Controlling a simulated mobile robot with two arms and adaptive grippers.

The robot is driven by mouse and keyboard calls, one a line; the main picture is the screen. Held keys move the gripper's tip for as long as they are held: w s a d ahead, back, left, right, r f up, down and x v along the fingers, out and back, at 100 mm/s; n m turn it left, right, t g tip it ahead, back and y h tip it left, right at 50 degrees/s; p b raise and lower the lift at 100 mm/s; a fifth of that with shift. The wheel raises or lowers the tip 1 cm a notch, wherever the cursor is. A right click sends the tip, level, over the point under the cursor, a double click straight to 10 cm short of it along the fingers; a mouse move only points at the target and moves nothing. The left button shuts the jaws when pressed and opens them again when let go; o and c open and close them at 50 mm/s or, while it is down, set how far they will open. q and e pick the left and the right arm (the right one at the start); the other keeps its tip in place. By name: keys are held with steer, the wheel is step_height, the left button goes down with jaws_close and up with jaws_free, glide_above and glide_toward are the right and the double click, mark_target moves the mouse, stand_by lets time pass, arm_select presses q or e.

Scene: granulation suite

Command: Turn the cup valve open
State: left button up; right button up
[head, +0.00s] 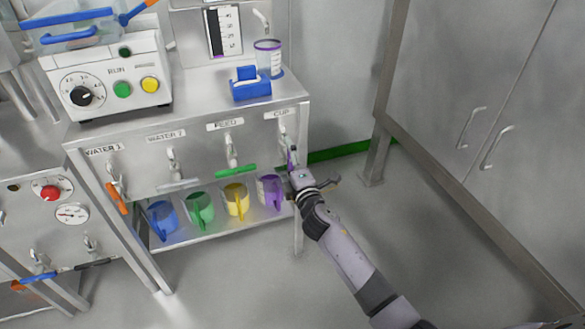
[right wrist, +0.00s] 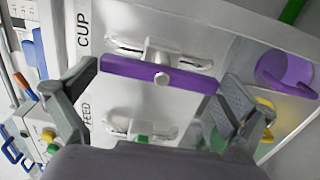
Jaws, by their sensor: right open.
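The cup valve has a purple bar handle (right wrist: 165,74) on a white valve body, beside the CUP label (right wrist: 83,30) in the right wrist view. The handle runs up and down, roughly along the valve's pipe. In the head view the CUP label (head: 281,114) is at the panel's right end and my gripper partly hides the handle. My right gripper (right wrist: 160,85) is open, with one finger near each end of the purple handle; I cannot tell whether either touches. It also shows in the head view (head: 297,168). My left gripper is not in view.
The feed valve's green handle (head: 235,170) lies level to the left of the cup valve. A purple cup (head: 269,192) and other coloured cups stand on the shelf below. A blue holder (head: 250,85) and a clear vessel (head: 268,58) stand above. Floor to the right is clear.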

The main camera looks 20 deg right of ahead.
steer(key=s, duration=1.1)
steer(key=shift+s+d, duration=0.15)
steer(key=shift+s, duration=0.2)
